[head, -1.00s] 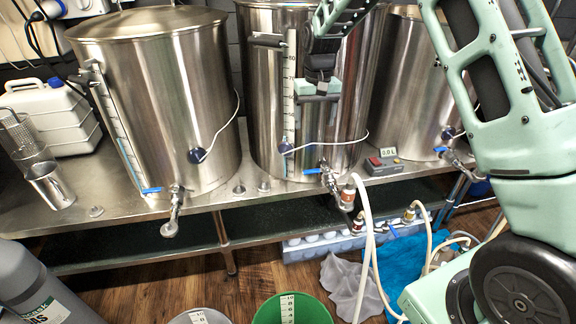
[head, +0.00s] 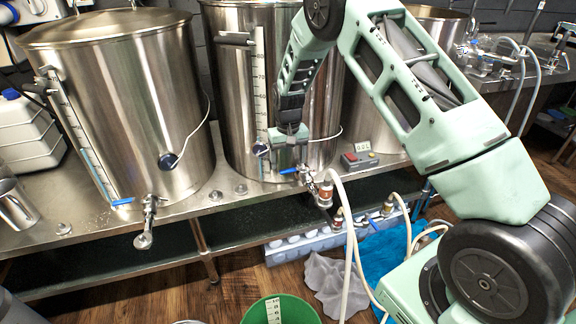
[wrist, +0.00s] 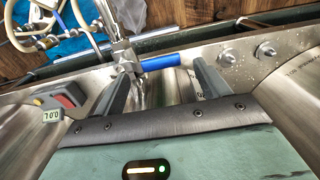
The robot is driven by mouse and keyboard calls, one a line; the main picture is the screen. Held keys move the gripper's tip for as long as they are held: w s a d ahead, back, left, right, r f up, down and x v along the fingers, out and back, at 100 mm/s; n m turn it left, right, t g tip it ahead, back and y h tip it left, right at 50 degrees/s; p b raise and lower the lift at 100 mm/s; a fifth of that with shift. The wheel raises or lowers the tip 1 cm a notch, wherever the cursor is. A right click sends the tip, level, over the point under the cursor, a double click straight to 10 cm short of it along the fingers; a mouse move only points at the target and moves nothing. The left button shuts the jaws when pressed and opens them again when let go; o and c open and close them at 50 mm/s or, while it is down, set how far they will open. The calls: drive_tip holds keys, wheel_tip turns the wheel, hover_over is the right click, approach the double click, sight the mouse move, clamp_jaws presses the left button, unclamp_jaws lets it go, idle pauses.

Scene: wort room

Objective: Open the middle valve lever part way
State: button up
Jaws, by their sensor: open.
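The middle valve lever (head: 289,171) is a short blue handle on the steel valve (head: 310,183) low on the front of the middle kettle (head: 230,105). It points left, roughly level, in the head view. In the wrist view the blue lever (wrist: 160,62) lies just beyond and between my fingertips, to the right of the valve body (wrist: 124,55). My gripper (head: 290,155) is just above the lever in the head view. In the wrist view my gripper (wrist: 160,78) is open, with nothing between its fingers. Contact with the lever cannot be told.
A left kettle (head: 120,100) with its own blue lever (head: 122,202) stands beside it. A small display box (head: 361,160) sits right of the middle valve. A white hose (head: 347,230) hangs from that valve. A green bucket (head: 290,312) stands on the floor.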

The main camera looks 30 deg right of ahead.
sight(294, 168)
drive_tip(key=shift+f, duration=1.25)
drive_tip(key=c, duration=1.4)
drive_tip(key=shift+s+n, duration=0.15)
drive_tip(key=shift+n, duration=0.15)
drive_tip(key=s+n+p, duration=0.1)
drive_tip(key=n, duration=0.1)
drive_tip(key=s+n+p, duration=0.1)
drive_tip(key=n, duration=0.2)
drive_tip(key=shift+s+d+r, duration=0.1)
drive_tip(key=shift+s+r, duration=0.05)
drive_tip(key=shift+s, duration=0.25)
drive_tip(key=shift+s+d+n+p, duration=0.3)
drive_tip(key=shift+s+n+p, duration=0.25)
drive_tip(key=shift+n, duration=0.6)
drive_tip(key=shift+s+d+n+p, duration=0.25)
drive_tip(key=shift+s+n+p, duration=0.25)
drive_tip(key=shift+n, duration=0.65)
